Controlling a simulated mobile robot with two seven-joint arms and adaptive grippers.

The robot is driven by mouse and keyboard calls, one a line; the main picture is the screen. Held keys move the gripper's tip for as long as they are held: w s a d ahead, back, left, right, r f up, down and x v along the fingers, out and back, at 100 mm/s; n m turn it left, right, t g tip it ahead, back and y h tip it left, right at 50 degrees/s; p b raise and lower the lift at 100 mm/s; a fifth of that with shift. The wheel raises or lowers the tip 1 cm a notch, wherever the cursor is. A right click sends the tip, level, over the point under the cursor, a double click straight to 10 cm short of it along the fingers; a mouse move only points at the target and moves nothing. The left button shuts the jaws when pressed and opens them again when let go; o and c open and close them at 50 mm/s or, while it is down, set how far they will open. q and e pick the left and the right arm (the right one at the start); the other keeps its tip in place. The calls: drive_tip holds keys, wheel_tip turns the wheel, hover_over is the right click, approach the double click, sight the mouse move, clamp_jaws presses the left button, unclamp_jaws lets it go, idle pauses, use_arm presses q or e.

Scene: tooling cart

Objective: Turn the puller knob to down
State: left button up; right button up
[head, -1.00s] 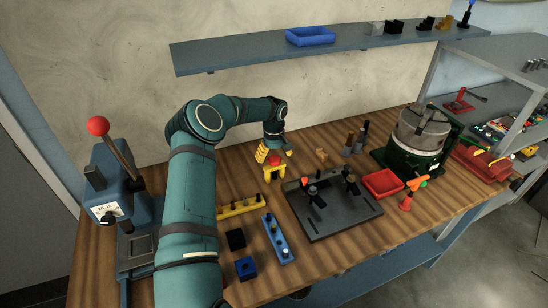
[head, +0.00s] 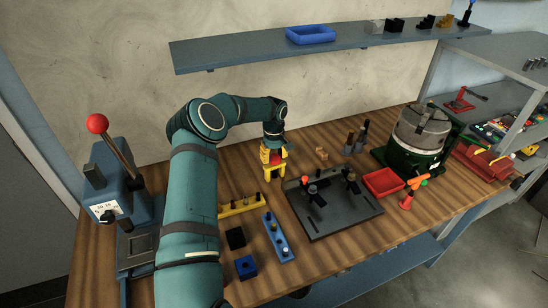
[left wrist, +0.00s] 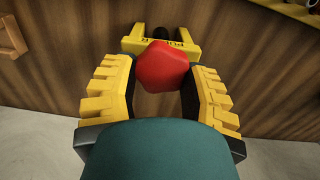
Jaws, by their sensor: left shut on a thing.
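The puller (head: 274,174) is a small yellow frame standing on the wooden bench, with a red knob (head: 275,159) on top. In the left wrist view, the red faceted knob (left wrist: 162,66) sits between my two yellow ribbed fingers, and the puller's lettered yellow frame (left wrist: 187,50) shows behind it. My left gripper (head: 272,153) points down over the puller and is shut on the knob; it also shows in the left wrist view (left wrist: 163,74). The gripper hides part of the knob in the head view. My right gripper is not in view.
A dark fixture plate (head: 334,218) and a red tray (head: 383,182) lie to the right. A yellow rack (head: 240,206) and a blue rack (head: 279,240) are nearer. A press with a red-balled lever (head: 118,185) stands left. A shelf (head: 240,56) hangs behind.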

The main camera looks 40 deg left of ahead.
use_arm(q)
drive_tip(key=n+b, duration=0.2)
drive_tip(key=n, duration=0.1)
drive_tip(key=shift+f, duration=0.15)
drive_tip(key=n+b, duration=0.1)
drive_tip(key=n, duration=0.1)
drive_tip(key=shift+s+n, duration=0.1)
drive_tip(key=shift+n, duration=0.2)
drive_tip(key=n+b, duration=0.1)
drive_tip(key=n, duration=0.1)
drive_tip(key=shift+n, duration=0.3)
drive_tip(key=shift+s+n, duration=0.15)
drive_tip(key=shift+n, duration=1.25)
drive_tip(key=shift+d, duration=0.1)
drive_tip(key=o, duration=1.2)
drive_tip(key=shift+r, duration=0.2)
